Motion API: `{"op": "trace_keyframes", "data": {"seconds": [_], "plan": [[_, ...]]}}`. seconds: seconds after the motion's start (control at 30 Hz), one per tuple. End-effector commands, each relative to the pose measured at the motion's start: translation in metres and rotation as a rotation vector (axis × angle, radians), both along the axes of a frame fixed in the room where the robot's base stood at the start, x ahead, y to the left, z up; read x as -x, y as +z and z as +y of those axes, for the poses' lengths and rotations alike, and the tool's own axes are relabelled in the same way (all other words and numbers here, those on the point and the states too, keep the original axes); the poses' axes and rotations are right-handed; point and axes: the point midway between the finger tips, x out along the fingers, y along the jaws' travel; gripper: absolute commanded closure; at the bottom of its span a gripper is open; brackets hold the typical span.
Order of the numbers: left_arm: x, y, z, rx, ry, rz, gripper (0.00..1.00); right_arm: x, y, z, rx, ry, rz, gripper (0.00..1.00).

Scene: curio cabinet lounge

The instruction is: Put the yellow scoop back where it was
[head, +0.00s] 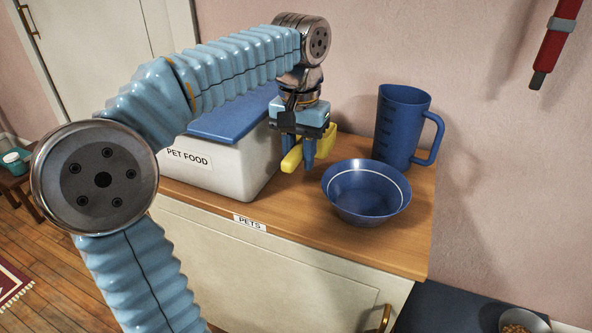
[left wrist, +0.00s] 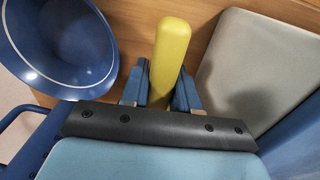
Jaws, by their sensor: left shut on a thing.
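The yellow scoop (head: 292,159) is held by my left gripper (head: 308,160), above the wooden cabinet top, between the pet food bin and the blue bowl. In the left wrist view the yellow scoop (left wrist: 172,48) sits between the two blue fingers of the left gripper (left wrist: 166,88), which are shut on it. Much of the scoop is hidden behind the fingers in the head view. I cannot tell whether it touches the cabinet top. My right gripper is not in view.
The white pet food bin (head: 235,169) with a blue lid (head: 235,118) stands left of the scoop. A blue bowl (head: 366,205) and a blue jug (head: 402,120) stand to the right. The wooden cabinet top (head: 290,225) is clear at the front. A kibble bowl (head: 524,323) is low at right.

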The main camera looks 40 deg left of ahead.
Motion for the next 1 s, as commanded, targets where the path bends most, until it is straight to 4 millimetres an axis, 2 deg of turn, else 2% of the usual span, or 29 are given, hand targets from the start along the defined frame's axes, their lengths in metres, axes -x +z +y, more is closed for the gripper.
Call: {"op": "trace_keyframes", "data": {"seconds": [0.23,0.4,0.8,0.83,0.97,1.0], "plan": [[-0.010,-0.025,0.018,0.000,0.002,0.002,1.00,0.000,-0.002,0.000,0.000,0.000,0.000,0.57],[-0.010,-0.051,0.017,0.000,0.000,0.001,1.00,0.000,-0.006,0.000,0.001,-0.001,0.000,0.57],[-0.010,-0.057,0.017,0.000,0.001,-0.001,1.00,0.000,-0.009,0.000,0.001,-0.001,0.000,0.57],[-0.010,-0.056,0.017,0.000,0.001,-0.001,0.66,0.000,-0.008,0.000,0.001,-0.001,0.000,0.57],[-0.010,-0.056,0.017,0.000,0.001,0.000,0.46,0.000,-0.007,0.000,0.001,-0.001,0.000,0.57],[-0.010,-0.056,0.017,0.000,0.001,0.000,0.45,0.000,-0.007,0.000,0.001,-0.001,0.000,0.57]]}}
